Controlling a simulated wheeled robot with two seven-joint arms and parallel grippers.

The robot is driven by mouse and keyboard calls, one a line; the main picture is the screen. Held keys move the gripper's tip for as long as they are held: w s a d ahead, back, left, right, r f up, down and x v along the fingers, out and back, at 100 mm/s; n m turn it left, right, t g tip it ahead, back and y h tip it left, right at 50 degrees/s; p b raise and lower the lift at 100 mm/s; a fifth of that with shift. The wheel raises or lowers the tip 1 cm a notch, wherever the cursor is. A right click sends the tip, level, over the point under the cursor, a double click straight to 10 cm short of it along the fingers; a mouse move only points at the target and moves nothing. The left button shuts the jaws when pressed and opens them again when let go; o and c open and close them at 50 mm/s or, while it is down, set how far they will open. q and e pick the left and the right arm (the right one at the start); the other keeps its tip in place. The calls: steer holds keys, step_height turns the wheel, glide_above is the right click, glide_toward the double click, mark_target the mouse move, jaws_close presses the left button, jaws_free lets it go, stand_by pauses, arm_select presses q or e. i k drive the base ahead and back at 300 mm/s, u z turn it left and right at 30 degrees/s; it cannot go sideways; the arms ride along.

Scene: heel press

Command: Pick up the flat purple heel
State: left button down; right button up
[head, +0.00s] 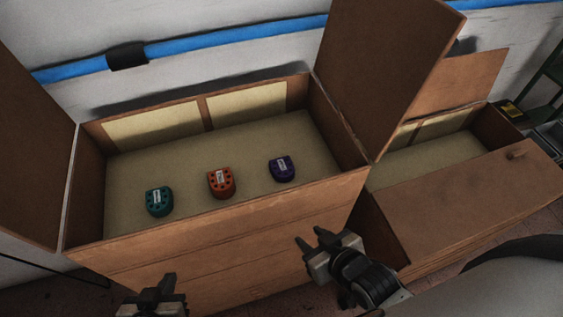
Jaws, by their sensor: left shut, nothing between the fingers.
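The flat purple heel (282,168) lies on the pale floor of the open wooden box (230,208), the rightmost of three heels. An orange-red heel (221,183) lies in the middle and a teal heel (159,202) at the left. Each has a white label and dark holes. My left gripper (158,287) is at the bottom edge, in front of the box, shut and empty. My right gripper (310,240) is outside the box's front wall, below and right of the purple heel. Its fingers are apart with nothing between them.
The box's front wall stands between both grippers and the heels. Open door panels (388,70) rise at the box's left and right. A second wooden box (470,200), partly covered by a lid, stands at the right. A blue pipe (220,42) runs along the wall.

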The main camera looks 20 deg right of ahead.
mark_target(283, 170)
steer(key=k, duration=0.5)
steer(key=u, duration=2.3)
steer(key=k, duration=0.7)
steer(key=z, duration=1.65)
